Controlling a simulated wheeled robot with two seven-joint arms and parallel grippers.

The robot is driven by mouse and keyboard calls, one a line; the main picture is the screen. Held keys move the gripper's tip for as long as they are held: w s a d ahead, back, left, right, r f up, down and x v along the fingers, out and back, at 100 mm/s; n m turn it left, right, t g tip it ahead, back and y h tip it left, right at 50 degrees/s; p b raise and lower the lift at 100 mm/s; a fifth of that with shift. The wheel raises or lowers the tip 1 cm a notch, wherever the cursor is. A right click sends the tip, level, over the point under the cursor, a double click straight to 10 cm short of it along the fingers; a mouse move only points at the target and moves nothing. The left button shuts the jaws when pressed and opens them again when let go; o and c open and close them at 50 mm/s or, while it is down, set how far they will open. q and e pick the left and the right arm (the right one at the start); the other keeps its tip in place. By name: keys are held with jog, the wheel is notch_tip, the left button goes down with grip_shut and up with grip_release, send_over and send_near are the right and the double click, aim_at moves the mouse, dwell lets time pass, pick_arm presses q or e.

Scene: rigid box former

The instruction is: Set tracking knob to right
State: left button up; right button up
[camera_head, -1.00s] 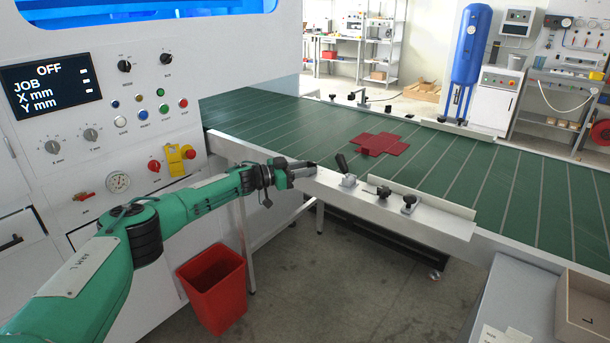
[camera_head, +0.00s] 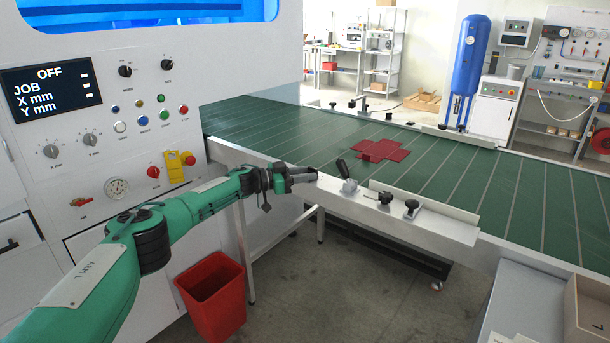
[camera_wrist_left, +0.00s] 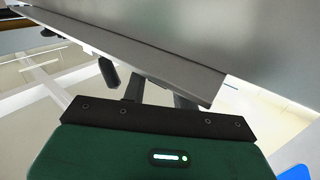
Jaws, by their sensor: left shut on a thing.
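My left gripper (camera_head: 303,176) reaches the near left part of the conveyor's pale side rail (camera_head: 440,231). It is shut on a small part at the rail's edge, which the fingers mostly hide; I cannot tell for sure that this is the tracking knob. In the left wrist view the two dark fingers (camera_wrist_left: 158,94) run up to the underside of the grey rail edge (camera_wrist_left: 150,55). A black handle (camera_wrist_left: 109,73) hangs left of them, apart from the fingers. No label reading "tracking" is legible. My right gripper is not in view.
A black lever (camera_head: 343,168) and two black knobs (camera_head: 385,197) (camera_head: 412,206) stand on the rail, right of the gripper. The control panel (camera_head: 130,140) is at left. A red bin (camera_head: 212,295) stands below the arm. A red cross-shaped blank (camera_head: 382,149) lies on the green belt.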

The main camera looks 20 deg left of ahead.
pick_arm(q)
jog(key=o, duration=1)
jog(key=shift+c, duration=0.2)
jog(key=v, duration=1.3)
jog(key=shift+s+a, duration=0.25)
jog(key=shift+a, duration=0.05)
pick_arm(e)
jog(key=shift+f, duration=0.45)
